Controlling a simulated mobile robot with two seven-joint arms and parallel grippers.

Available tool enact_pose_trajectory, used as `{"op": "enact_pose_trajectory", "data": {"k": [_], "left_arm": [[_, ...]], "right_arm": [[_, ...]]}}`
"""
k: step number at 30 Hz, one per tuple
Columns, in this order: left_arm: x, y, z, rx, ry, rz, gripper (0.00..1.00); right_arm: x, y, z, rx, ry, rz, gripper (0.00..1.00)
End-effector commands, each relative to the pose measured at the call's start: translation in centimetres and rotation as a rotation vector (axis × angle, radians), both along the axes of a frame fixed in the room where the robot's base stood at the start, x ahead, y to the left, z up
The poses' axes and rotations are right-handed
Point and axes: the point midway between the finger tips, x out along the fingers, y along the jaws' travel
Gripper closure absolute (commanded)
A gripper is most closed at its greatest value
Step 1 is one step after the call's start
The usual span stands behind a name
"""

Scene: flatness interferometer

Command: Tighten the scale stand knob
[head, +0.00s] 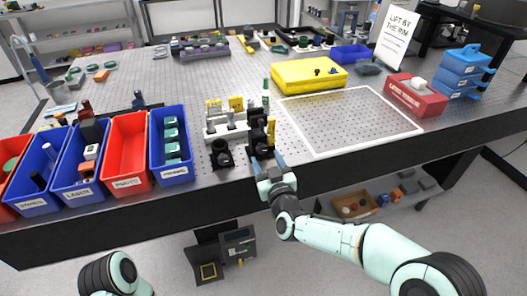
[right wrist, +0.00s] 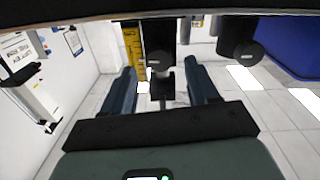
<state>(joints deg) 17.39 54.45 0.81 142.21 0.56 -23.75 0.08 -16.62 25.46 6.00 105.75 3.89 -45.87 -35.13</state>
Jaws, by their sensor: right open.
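A black stand (head: 258,132) with a yellow scale (head: 271,131) beside it stands near the table's front edge. In the right wrist view the yellow scale (right wrist: 132,45) shows next to a black upright part with a round dark knob (right wrist: 155,61). My right gripper (head: 264,161) is at the front edge, just in front of this stand. In the wrist view its two fingers (right wrist: 161,72) are apart, with the knob between them in the picture. I see no contact, and cannot tell the depth. My left gripper is out of view.
A second black mount (head: 222,153) stands close at the left. Blue and red bins (head: 128,146) line the table further left. A white-outlined breadboard area (head: 350,118) at the right is clear. A yellow tray (head: 308,76) lies behind; a red box (head: 415,98) stands at right.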

Motion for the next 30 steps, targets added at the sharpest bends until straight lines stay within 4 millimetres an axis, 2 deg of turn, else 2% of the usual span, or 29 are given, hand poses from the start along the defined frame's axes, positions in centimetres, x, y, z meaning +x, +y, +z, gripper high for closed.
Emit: {"op": "enact_pose_trajectory", "data": {"k": [3, 9, 20, 25, 26, 30], "left_arm": [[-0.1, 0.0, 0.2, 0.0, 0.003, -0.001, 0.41], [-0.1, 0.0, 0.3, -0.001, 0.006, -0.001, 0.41], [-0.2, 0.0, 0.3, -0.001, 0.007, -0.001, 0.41], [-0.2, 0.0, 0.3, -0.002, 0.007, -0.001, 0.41], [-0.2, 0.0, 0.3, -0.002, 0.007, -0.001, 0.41], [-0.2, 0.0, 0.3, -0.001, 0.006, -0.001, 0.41]], "right_arm": [[1.9, 0.6, 0.0, 0.001, 0.0, 0.0, 0.41], [3.6, 1.1, 0.0, 0.001, 0.0, 0.0, 0.41], [4.0, 1.2, -0.1, 0.001, 0.001, 0.0, 0.41], [4.0, 1.2, 0.0, 0.001, 0.001, 0.0, 0.93], [4.0, 1.2, 0.0, 0.001, 0.001, 0.0, 0.97], [4.0, 1.2, 0.0, 0.003, 0.002, 0.0, 0.97]]}}
